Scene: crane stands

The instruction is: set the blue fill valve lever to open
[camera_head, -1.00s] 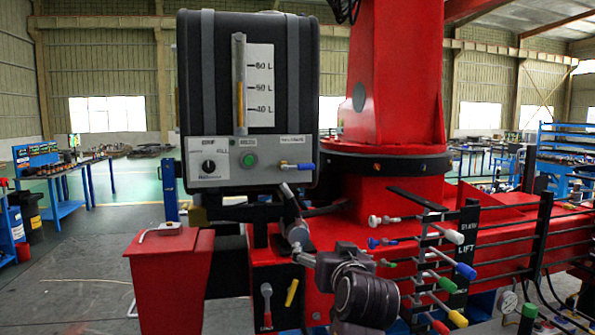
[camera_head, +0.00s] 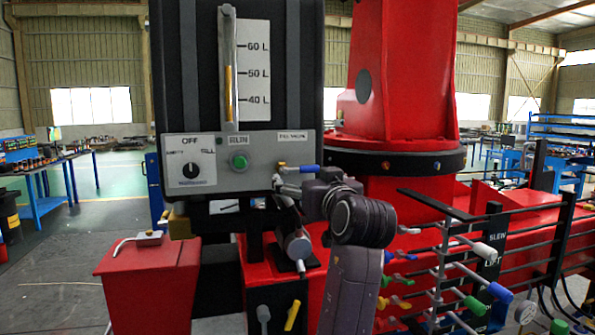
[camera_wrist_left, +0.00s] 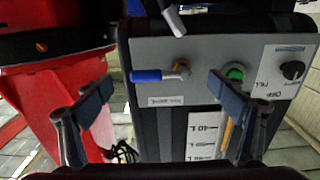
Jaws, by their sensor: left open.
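The blue fill valve lever (camera_head: 304,169) is on the grey panel, to the right of its brass fitting, and lies horizontal. In the left wrist view, where the panel is upside down, the blue lever (camera_wrist_left: 147,76) lies horizontal and points left from the brass valve (camera_wrist_left: 181,68). My left gripper (camera_head: 283,184) is at the panel's lower right, close to the lever. My right gripper is not in view.
The panel (camera_head: 222,182) also has a black selector knob (camera_head: 191,170) and a green button (camera_head: 239,161). A metal pipe (camera_head: 295,243) hangs below it. Several coloured levers (camera_head: 470,290) stand at the right. A red box (camera_head: 150,275) is at the lower left.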

